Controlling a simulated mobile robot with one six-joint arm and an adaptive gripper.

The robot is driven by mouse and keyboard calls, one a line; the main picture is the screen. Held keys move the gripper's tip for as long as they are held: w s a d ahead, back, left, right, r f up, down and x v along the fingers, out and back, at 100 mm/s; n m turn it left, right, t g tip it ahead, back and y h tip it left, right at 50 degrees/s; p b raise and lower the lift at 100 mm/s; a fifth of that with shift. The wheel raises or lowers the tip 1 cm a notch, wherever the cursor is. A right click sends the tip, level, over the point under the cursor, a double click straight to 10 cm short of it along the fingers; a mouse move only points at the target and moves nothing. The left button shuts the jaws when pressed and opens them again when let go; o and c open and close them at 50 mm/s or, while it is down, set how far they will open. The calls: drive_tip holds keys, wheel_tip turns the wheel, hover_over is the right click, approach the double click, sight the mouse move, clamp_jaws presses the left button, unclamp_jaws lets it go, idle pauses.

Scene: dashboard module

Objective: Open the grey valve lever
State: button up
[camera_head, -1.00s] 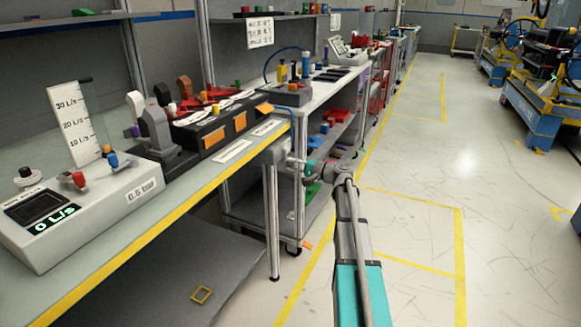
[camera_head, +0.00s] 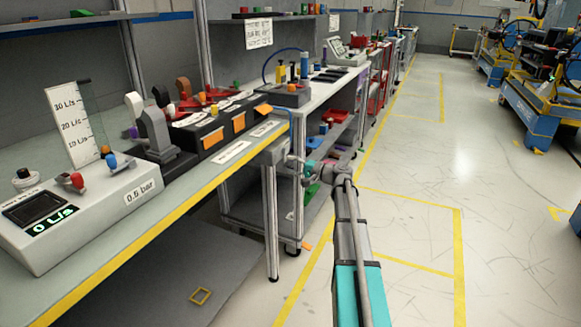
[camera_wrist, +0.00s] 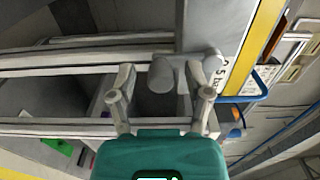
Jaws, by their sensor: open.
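A grey upright lever (camera_head: 156,131) stands on a dark base at the left, beside the white gauge panel (camera_head: 100,205). In the head view my gripper (camera_head: 300,166) is small and lies beyond the front right corner of the bench, well right of that lever. In the wrist view my gripper (camera_wrist: 160,84) has its two fingers spread with nothing clamped between them. A grey rounded part (camera_wrist: 163,74) shows just past the fingertips; I cannot tell whether it is the lever or whether the fingers touch it.
The bench's yellow front edge (camera_head: 150,230) runs between my arm and the panel. White, dark and brown levers (camera_head: 184,87) stand near the grey one. A black box with orange labels (camera_head: 239,122) sits to its right.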

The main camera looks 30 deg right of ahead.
drive_tip(key=shift+s+d, duration=0.1)
drive_tip(key=v, duration=1.1)
drive_tip(key=shift+s+d, duration=0.25)
drive_tip(key=shift+s, duration=0.05)
drive_tip(key=s+a+f+n+g+h, duration=0.1)
drive_tip(key=s+a+f+n+g, duration=0.2)
drive_tip(key=a, duration=0.5)
drive_tip(key=a+f+g, duration=0.3)
drive_tip(key=a+f, duration=0.2)
drive_tip(key=a, duration=0.3)
drive_tip(key=s+a+f+n+g+h, duration=0.1)
drive_tip(key=s+a+f+n+g, duration=0.2)
drive_tip(key=a, duration=0.5)
drive_tip(key=s+a+f+n+g+h, duration=0.25)
drive_tip(key=s+a+f+h, duration=0.2)
drive_tip(key=s, duration=0.25)
drive_tip(key=s+a+f+n+g+h, duration=0.2)
drive_tip(key=s+a+f+g+h, duration=0.15)
drive_tip(key=s+a, duration=0.25)
wheel_tip(320, 180, up, 35)
drive_tip(key=h+p, duration=0.1)
drive_tip(key=p, duration=3.3)
drive_tip(key=shift+s+a+t, duration=0.15)
drive_tip(key=shift+t, duration=0.25)
